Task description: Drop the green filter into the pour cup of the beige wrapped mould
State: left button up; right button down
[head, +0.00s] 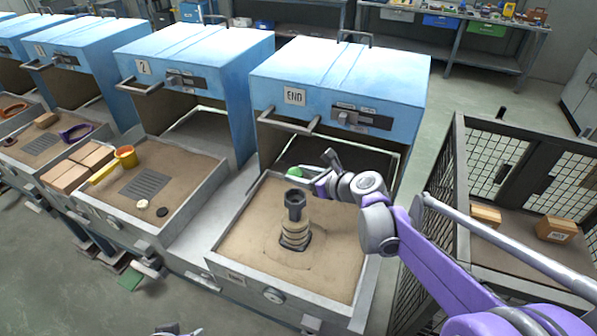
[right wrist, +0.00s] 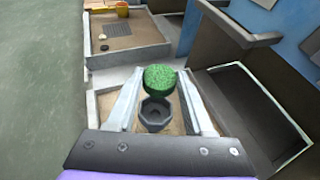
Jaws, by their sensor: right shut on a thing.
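The beige wrapped mould (head: 295,233) stands upright in the sand of the tray under the blue furnace marked END. Its dark pour cup (head: 294,203) opens upward at the top, and shows in the right wrist view (right wrist: 155,115) too. My right gripper (head: 296,172) is shut on the green filter (right wrist: 160,80), a round, speckled disc. The filter also shows as a small green spot in the head view (head: 293,172). In the right wrist view it lies between the fingertips, just beyond the cup's opening and partly over its far rim.
The blue END furnace (head: 340,85) stands open behind the sand tray (head: 237,246). A mesh cage (head: 455,180) is at right. Sand around the mould is clear.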

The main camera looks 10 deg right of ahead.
jog(key=shift+f+b, duration=1.05)
jog(key=shift+f, duration=1.2)
jog(key=shift+f+b, duration=1)
jog(key=shift+f, duration=0.4)
jog(key=shift+c, duration=1)
grip_release()
jog(key=v, duration=1)
jog(key=shift+s+d+r, duration=0.2)
jog(key=shift+s, duration=0.05)
